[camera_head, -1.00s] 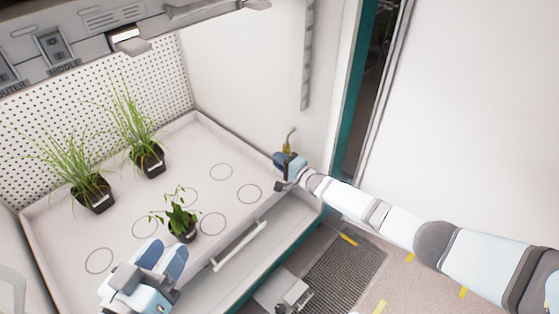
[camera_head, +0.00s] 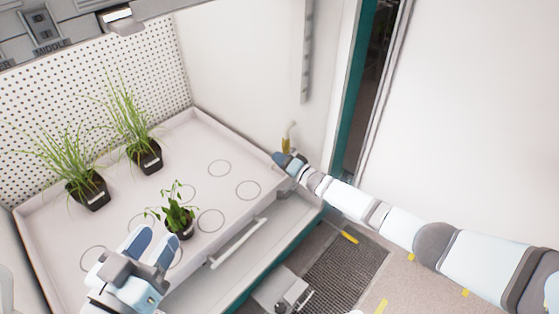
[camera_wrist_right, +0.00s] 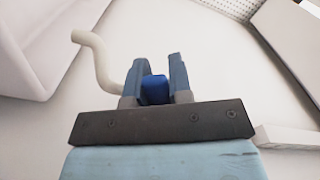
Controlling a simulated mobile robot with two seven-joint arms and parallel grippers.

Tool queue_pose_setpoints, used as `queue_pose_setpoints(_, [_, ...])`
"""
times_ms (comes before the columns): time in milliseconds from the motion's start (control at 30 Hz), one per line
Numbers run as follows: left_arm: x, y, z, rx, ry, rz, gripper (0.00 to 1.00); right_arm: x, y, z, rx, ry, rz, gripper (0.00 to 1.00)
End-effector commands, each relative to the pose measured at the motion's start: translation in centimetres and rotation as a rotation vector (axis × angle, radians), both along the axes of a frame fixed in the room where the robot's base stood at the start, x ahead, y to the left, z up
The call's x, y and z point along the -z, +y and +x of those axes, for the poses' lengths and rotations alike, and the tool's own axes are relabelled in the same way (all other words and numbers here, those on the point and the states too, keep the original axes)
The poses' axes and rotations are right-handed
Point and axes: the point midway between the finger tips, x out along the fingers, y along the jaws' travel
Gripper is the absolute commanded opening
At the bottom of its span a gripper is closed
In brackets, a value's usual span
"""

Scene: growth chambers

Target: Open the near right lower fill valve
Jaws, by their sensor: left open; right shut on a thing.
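My right gripper (camera_head: 284,160) is at the wall by the right end of the tray. In the right wrist view its two fingers (camera_wrist_right: 156,78) are shut on a small blue valve handle (camera_wrist_right: 154,91). A cream bent pipe (camera_wrist_right: 98,58) rises beside the fingers there. In the head view a yellowish fitting with a pale spout (camera_head: 288,141) shows just above this gripper; the handle itself is hidden by the fingers. My left gripper (camera_head: 149,243) is open and empty over the tray's front left, beside the small leafy plant.
The white tray (camera_head: 240,143) has printed circles. It holds two grassy pots (camera_head: 88,189) (camera_head: 146,156) and a small leafy pot (camera_head: 180,222). A white bar handle (camera_head: 238,243) is on the front. A floor grate (camera_head: 345,270) lies at lower right.

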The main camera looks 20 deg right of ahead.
Motion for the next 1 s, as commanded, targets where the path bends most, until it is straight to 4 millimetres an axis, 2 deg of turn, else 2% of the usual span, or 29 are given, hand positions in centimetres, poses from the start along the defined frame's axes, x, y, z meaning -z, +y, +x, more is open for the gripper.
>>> queue_pose_setpoints(300, [-0.11,0.09,0.49,-0.003,-0.033,0.017,0.43,0.44,-0.23,0.13,0.001,-0.05,-0.076,0.0])
queue_pose_setpoints(733, [0.15,0.17,0.39,0.0,-0.03,0.025,0.43,0.44,-0.25,0.13,0.001,-0.055,-0.084,0.0])
queue_pose_setpoints(767, [0.16,0.17,0.39,0.0,-0.029,0.024,0.43,0.44,-0.25,0.13,0.001,-0.055,-0.084,0.27])
queue_pose_setpoints(833, [0.17,0.17,0.39,0.0,-0.028,0.025,0.43,0.43,-0.26,0.14,0.001,-0.055,-0.084,0.43])
queue_pose_setpoints(867, [0.17,0.17,0.39,0.0,-0.028,0.025,0.43,0.44,-0.25,0.13,0.001,-0.054,-0.083,0.46])
queue_pose_setpoints(1000, [0.14,0.14,0.41,-0.002,-0.028,0.021,0.43,0.43,-0.24,0.14,0.001,-0.054,-0.083,0.46])
